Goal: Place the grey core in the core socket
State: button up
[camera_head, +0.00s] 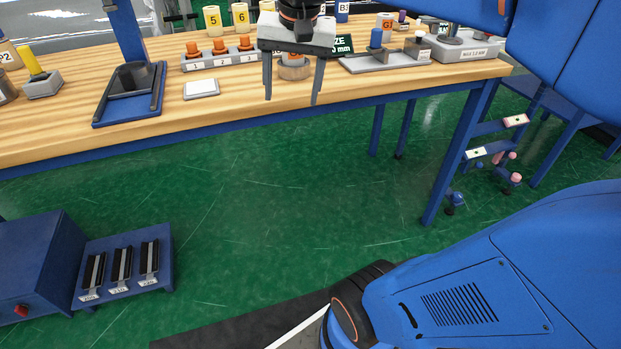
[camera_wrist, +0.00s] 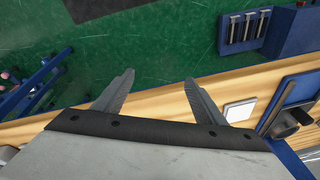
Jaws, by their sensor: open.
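My gripper (camera_head: 292,98) is open and empty, fingers pointing down at the front edge of the wooden bench. Its two spread fingers also show in the wrist view (camera_wrist: 158,88), with nothing between them. The fixture also shows at the right of the wrist view (camera_wrist: 291,98). A round brown-grey piece with an orange top (camera_head: 293,70) sits behind my gripper, partly hidden. I cannot tell which thing is the core socket.
A numbered rack (camera_head: 221,60) holds orange-topped pieces. A white square (camera_head: 201,88) lies near the bench's front. Bare wood (camera_head: 50,128) shows at the front left.

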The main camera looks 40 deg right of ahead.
jog(key=s+a+f+n+t, duration=0.1)
jog(key=s+a+f+n, duration=0.1)
jog(key=s+f, duration=0.4)
jog(key=s+a+f+n+t, duration=0.1)
jog(key=s+f+n, duration=0.4)
jog(key=f, duration=0.5)
jog(key=shift+s+a, duration=0.45)
jog(key=shift+s, duration=0.15)
